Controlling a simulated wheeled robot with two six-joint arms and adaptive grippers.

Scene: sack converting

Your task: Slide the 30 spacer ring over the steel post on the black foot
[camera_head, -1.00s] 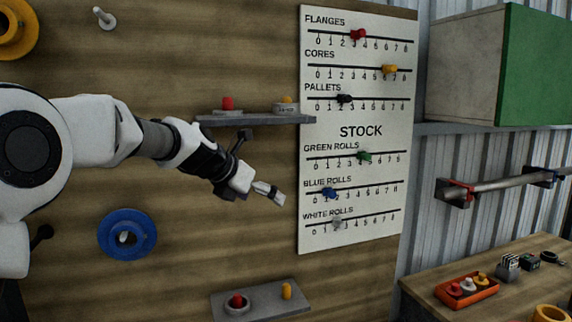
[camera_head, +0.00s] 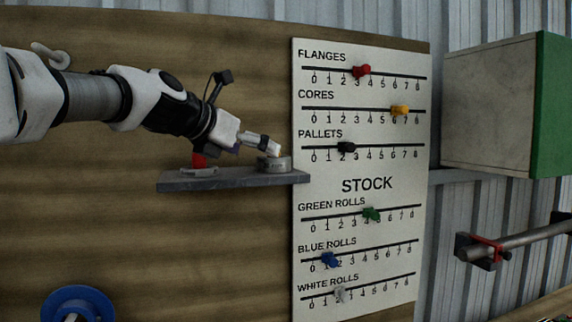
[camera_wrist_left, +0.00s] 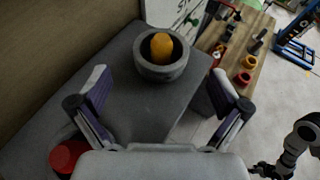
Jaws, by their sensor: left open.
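A grey spacer ring (camera_head: 276,164) sits at the right end of a grey wall shelf (camera_head: 232,181); its marking is too small to read. In the left wrist view the ring (camera_wrist_left: 164,73) stands around a yellow peg (camera_wrist_left: 161,46). My left gripper (camera_head: 270,148) is just above and beside the ring. In its wrist view the left gripper (camera_wrist_left: 158,78) is open and empty, its fingers spread toward the ring's two sides, apart from it. My right gripper (camera_wrist_left: 263,170) shows small at the lower right; its jaws are unclear. I cannot make out the steel post or black foot.
A red peg (camera_head: 199,160) stands at the shelf's left part. The stock board (camera_head: 365,230) is close behind the shelf's right end. A wooden bench (camera_wrist_left: 222,68) with several small parts lies beyond and below. A blue flange (camera_head: 78,302) hangs lower left.

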